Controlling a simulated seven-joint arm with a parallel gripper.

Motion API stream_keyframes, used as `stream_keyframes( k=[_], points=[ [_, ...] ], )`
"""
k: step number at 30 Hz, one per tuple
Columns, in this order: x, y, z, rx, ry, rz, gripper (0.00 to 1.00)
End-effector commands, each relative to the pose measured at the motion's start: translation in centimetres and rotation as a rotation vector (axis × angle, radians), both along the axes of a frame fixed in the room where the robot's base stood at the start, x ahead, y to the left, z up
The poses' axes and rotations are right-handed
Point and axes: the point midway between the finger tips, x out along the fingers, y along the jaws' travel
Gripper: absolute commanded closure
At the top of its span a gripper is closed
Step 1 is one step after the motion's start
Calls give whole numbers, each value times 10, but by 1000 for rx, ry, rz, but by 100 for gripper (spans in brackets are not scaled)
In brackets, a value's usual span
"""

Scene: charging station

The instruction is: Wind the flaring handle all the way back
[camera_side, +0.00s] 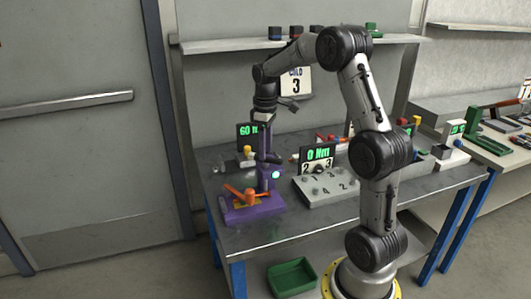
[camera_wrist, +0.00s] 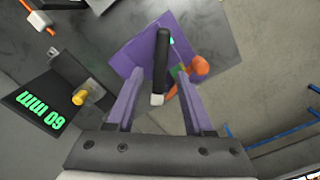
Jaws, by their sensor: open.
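The purple flaring station (camera_side: 250,211) stands at the front left corner of the bench. Its orange handle (camera_side: 241,195) lies low on the base in the side view, and an orange knob (camera_wrist: 200,67) shows beyond the right finger in the wrist view. A black bar with a pale tip (camera_wrist: 162,55) rises toward the wrist camera between the fingers. My gripper (camera_side: 264,148) points down over the station. In the wrist view my gripper (camera_wrist: 158,76) is open, its purple-looking fingers apart on either side of the bar. Whether a finger touches the bar or handle cannot be told.
A "60 mm" display (camera_wrist: 38,104) and a grey block with a yellow knob (camera_wrist: 82,97) stand beside the station. A panel with several pegs (camera_side: 327,187) and a "0 Nm" display (camera_side: 318,154) are to its right. A green bin (camera_side: 292,278) sits below the bench.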

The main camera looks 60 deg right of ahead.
Motion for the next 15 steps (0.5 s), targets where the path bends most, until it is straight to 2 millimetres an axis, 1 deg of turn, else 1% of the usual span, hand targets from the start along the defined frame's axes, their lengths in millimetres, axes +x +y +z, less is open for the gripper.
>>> stream_keyframes(
  k=[1, 3, 6, 15],
  points=[
    [0, 0, -6, 1, 1, 0, 48],
    [0, 0, -12, 1, 1, 0, 48],
    [0, 0, -17, 0, 0, 0, 48],
    [0, 0, -19, -1, -1, 0, 48]
  ],
)
